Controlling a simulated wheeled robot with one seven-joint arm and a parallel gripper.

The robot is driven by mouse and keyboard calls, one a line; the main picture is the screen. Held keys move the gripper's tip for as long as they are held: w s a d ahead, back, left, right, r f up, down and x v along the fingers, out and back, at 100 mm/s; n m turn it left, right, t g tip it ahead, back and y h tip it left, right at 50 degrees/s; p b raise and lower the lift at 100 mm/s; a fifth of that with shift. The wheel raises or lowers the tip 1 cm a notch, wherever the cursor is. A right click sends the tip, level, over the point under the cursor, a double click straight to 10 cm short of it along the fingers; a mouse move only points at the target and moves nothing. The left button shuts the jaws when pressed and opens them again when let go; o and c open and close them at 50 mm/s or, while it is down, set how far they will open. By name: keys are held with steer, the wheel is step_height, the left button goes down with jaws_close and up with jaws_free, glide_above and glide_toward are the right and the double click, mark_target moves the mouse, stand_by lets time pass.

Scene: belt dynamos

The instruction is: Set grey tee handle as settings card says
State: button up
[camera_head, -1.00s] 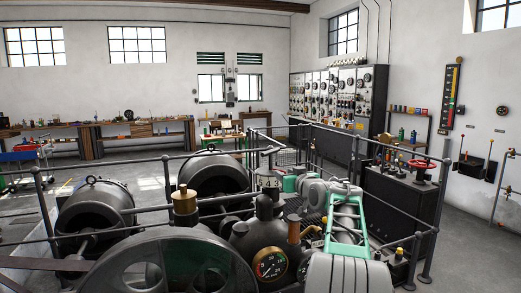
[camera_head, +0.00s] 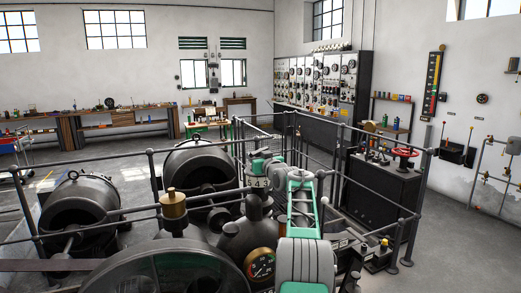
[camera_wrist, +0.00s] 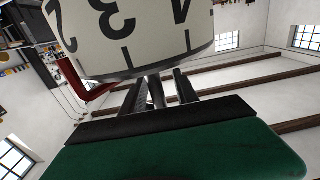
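The numbered drum (camera_head: 258,183) stands on a dark dome-topped machine in the middle of the head view, with a 4 and a 3 showing. My gripper (camera_head: 259,168) is at the top of this drum and hides most of the tee handle there. In the wrist view the pale drum (camera_wrist: 130,35) shows large upside-down digits. A grey stem, seemingly of the tee handle (camera_wrist: 156,93), stands between my two dark fingers. A gap shows on each side of it, so the fingers look open around it. I cannot make out a settings card.
A brass-rimmed gauge (camera_head: 260,265) sits below the drum, and a brass cup (camera_head: 173,204) is to its left. Dark railings (camera_head: 345,180) surround the machine. A red handwheel (camera_head: 405,152) is at the right. Floor (camera_head: 455,240) is free at the far right.

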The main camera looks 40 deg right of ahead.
steer(key=shift+c, duration=0.3)
jaws_close()
stand_by(0.3)
